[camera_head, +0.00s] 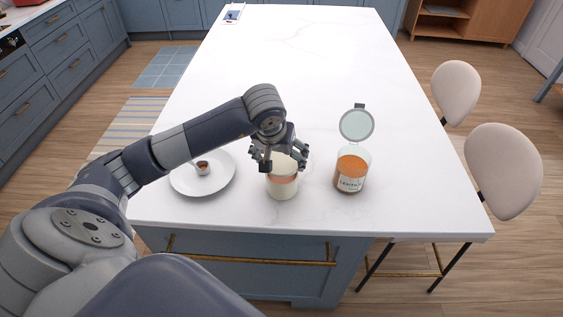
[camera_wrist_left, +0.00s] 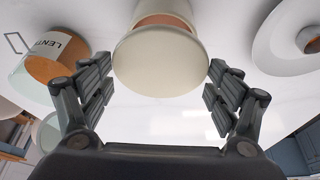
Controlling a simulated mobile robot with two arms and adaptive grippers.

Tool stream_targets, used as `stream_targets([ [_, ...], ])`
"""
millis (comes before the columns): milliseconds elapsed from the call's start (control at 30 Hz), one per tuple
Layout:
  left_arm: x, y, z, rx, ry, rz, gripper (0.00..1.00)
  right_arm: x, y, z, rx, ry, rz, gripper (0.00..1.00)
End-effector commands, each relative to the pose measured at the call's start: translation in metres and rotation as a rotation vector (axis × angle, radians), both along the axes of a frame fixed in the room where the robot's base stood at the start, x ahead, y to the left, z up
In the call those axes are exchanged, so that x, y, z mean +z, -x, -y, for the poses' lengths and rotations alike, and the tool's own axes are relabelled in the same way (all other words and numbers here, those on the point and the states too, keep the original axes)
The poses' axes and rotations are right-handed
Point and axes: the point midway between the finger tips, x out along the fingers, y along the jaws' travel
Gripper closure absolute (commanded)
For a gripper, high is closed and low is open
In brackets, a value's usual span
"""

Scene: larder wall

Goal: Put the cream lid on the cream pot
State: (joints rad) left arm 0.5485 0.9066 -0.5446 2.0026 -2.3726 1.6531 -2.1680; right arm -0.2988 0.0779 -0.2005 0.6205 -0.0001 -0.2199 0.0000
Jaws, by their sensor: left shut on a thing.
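The cream pot (camera_head: 283,190) stands upright on the white island top near its front edge, with a salmon band below its top. My left gripper (camera_head: 285,161) is right above it, pointing down, and is shut on the cream lid (camera_head: 289,165). In the left wrist view the lid (camera_wrist_left: 160,62) is a round cream disc between the two fingers and covers much of the pot (camera_wrist_left: 164,8). The lid is over the pot's top; I cannot tell whether it touches the rim. My right gripper is not in view.
A glass jar of orange lentils (camera_head: 351,174) with its lid (camera_head: 356,125) flipped up stands to the right. A white plate (camera_head: 190,187) holding a small cup (camera_head: 202,168) is to the left. The island top (camera_head: 300,60) behind is mostly clear. Two chairs stand at the right.

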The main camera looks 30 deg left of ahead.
Motion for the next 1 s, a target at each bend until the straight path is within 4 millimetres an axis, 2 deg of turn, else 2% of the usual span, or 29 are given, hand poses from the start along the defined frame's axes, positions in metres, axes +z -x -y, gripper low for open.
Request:
stream_targets([
  [167, -0.006, -0.006, -0.001, 0.0, 0.0, 0.0, 0.6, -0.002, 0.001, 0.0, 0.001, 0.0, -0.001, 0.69],
  [400, -0.037, -0.006, -0.001, 0.0, 0.002, -0.002, 0.6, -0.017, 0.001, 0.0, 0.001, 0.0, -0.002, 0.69],
  [667, -0.036, -0.006, -0.002, -0.001, -0.001, 0.002, 0.6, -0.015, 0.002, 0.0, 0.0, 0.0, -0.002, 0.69],
  [1000, -0.045, -0.006, -0.002, -0.001, 0.0, 0.002, 0.6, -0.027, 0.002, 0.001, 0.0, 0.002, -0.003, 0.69],
])
